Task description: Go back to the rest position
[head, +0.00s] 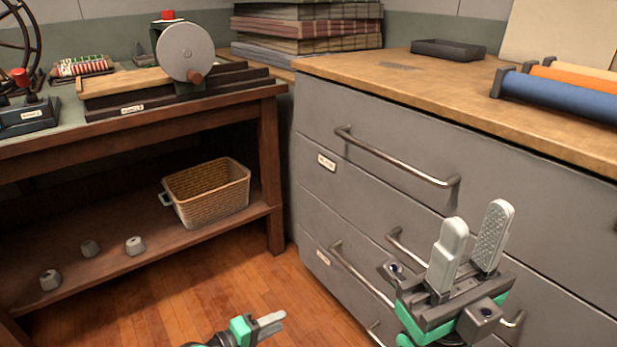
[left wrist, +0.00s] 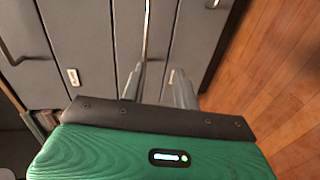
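My left gripper (head: 271,324) is low at the bottom edge of the head view, above the wooden floor. Only its grey fingers and part of its green body show there. In the left wrist view its two fingers (left wrist: 157,88) stand apart with nothing between them. My right gripper (head: 477,216) is in front of the grey drawer cabinet at the lower right, fingers pointing up. Its two pale fingers are apart with an empty gap. It hides part of the lower drawer handles.
The grey cabinet (head: 318,205) has shut drawers with protruding bar handles (head: 395,158). Coloured rolls (head: 560,92) and a dark tray (head: 448,49) lie on its top. Left stands a workbench (head: 180,112) with a wicker basket (head: 207,194) and small grey weights (head: 135,245) on its shelf. Floor (head: 240,285) between looks clear.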

